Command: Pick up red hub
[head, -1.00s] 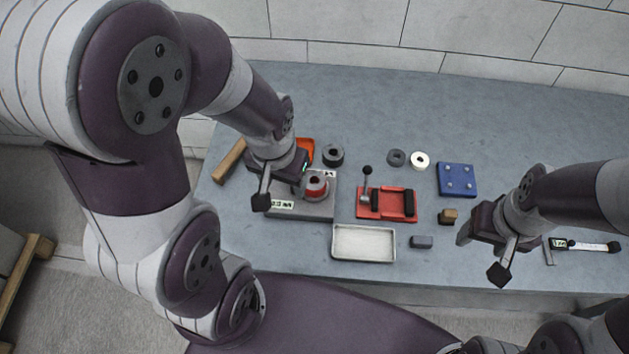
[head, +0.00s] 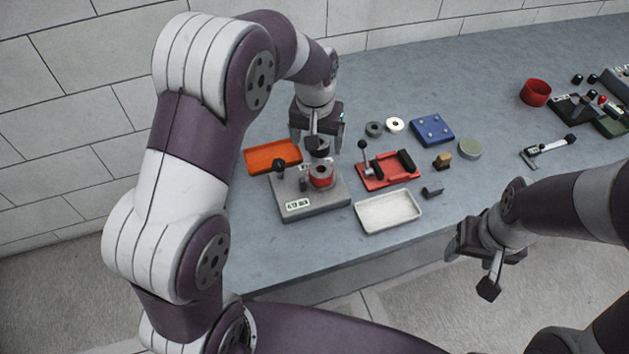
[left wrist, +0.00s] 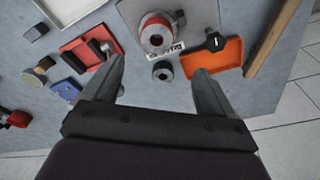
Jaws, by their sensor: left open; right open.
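The red hub (head: 321,175) sits upright on a grey block fixture (head: 308,207) near the table's left part. In the left wrist view the hub (left wrist: 155,32) shows a red body with a pale ring around its centre. My left gripper (head: 318,137) is open above the far side of the fixture, beyond the hub. My right gripper (head: 470,268) is open and empty off the table's front edge.
An orange tray (head: 272,157) and a dark-knobbed lever (head: 279,166) are beside the fixture. A red toggle fixture (head: 388,171), a white tray (head: 388,212) and a blue plate (head: 432,129) stand to the right. A wooden bar (left wrist: 277,38) lies beyond the orange tray.

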